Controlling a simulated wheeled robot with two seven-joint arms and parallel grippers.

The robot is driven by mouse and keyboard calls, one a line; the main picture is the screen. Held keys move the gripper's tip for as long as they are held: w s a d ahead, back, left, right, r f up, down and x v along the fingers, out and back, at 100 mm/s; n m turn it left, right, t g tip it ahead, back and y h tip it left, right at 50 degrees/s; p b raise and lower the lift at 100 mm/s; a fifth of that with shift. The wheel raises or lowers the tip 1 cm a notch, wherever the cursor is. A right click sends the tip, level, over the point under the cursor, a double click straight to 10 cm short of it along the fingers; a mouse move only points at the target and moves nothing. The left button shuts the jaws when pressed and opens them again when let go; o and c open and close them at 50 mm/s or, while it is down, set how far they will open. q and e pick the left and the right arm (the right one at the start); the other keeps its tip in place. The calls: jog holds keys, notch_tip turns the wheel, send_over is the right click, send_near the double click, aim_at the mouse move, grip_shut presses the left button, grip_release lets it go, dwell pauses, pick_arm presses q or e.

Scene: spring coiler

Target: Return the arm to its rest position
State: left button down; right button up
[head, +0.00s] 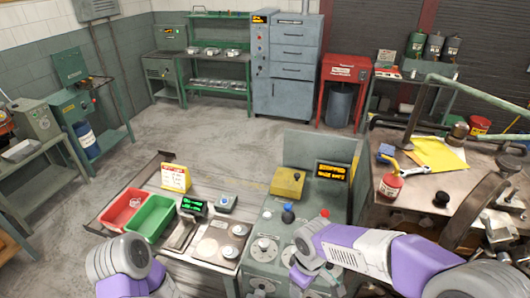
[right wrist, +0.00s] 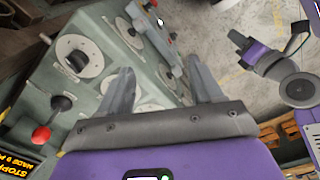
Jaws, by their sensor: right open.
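My right arm comes in from the right in the head view. Its gripper (head: 308,266) hangs over the grey-green control panel (head: 258,248) of the coiler. In the right wrist view the right gripper (right wrist: 162,82) has its two fingers spread apart with nothing between them, the panel's dials showing beyond. My left arm (head: 124,262) is at the lower left of the head view, and its gripper is cut off or hidden there. In the right wrist view the left arm (right wrist: 268,62) shows at the upper right, its dark end too small to read.
A red-knobbed lever (right wrist: 41,133) stands left of the right gripper in the wrist view. A blue knob (head: 288,208) and yellow box (head: 287,183) are on the coiler. Red (head: 121,208) and green (head: 152,216) bins lie on the left bench. A cluttered bench (head: 415,205) stands at right.

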pick_arm(q)
notch_tip(320, 180, down, 11)
jog(key=b, duration=1)
jog(key=shift+w+r, duration=0.2)
pick_arm(e)
jog(key=s+f+m+y, duration=0.1)
jog(key=s+f+m, duration=0.2)
jog(key=f, duration=0.9)
jog(key=s+f+m+y, duration=0.1)
jog(key=s+f+m, duration=0.2)
jog(key=f, duration=0.9)
jog(key=s+f+m+y, duration=0.2)
jog(key=s+f+m, duration=0.2)
jog(key=f, duration=0.9)
jog(key=shift+a+m+t, duration=0.25)
jog(key=shift+m+t, duration=0.05)
jog(key=shift+m, duration=0.8)
